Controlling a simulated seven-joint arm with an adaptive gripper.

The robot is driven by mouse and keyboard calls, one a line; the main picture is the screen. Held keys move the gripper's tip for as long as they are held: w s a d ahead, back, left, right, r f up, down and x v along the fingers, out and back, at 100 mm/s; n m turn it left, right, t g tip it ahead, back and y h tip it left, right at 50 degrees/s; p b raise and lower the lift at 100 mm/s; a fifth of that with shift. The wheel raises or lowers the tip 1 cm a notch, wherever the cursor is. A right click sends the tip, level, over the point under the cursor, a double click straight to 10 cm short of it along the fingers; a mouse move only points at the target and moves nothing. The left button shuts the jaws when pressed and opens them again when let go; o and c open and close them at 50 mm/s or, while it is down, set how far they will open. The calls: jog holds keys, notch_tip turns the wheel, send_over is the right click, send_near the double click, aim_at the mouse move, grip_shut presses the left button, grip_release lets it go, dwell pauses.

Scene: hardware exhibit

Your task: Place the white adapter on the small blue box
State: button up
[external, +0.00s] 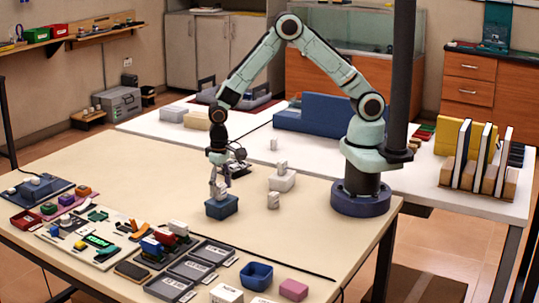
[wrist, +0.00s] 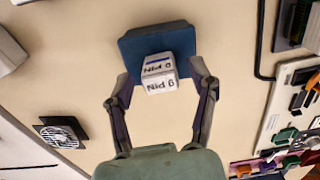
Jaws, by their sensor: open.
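The white adapter (wrist: 160,74), a small block with dark lettering, is over the small blue box (wrist: 135,45) in the wrist view and appears to rest on its top. In the external view the blue box (external: 221,208) stands on the beige table, and the adapter (external: 220,191) shows as a small white shape above it, partly covered by the fingers. My gripper (wrist: 160,82) is open, with one finger on each side of the adapter and a visible gap on both sides. In the external view my gripper (external: 219,187) is directly above the box.
A white cylinder-like piece (external: 273,200) and a white block (external: 282,181) with a piece on top stand right of the box. Grey trays (external: 190,268), a blue bin (external: 256,275) and a pink block (external: 293,289) lie toward the front. Table behind the trays is mostly clear.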

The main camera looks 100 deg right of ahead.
aim_at(221, 185)
jog(key=shift+r, duration=0.15)
notch_tip(221, 185, up, 12)
jog(key=s+a+r+n, duration=0.2)
jog(key=s+n, duration=0.1)
jog(key=s, duration=0.5)
jog(key=s+a+r+n, duration=0.2)
jog(key=s+n, duration=0.1)
jog(key=s, duration=0.5)
jog(key=s+a+r+n, duration=0.2)
jog(key=s+n, duration=0.2)
jog(key=s, duration=0.5)
jog(key=shift+r+y, duration=0.3)
jog(key=shift+y, duration=0.1)
